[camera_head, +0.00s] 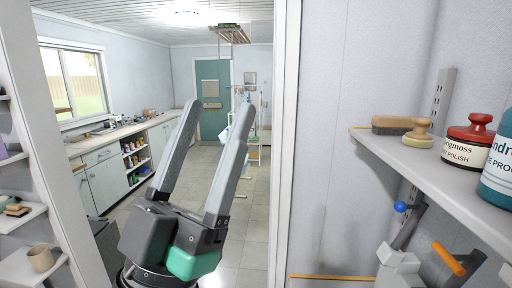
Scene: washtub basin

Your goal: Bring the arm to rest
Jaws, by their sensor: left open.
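My left gripper (217,108) rises from the bottom of the head view, left of centre. Its two long grey fingers point up and stand well apart, with nothing between them. Its dark body has a green part low on the right side. The gripper appears in front of a doorway opening and touches nothing that I can see. The rest of its arm is cut off by the bottom edge. My right gripper does not show.
At right, a wall shelf (443,176) holds a brush (392,125), a red-lidded polish tin (470,143) and a blue container (499,165). Beyond the doorway are a counter (117,134) and open floor (250,205).

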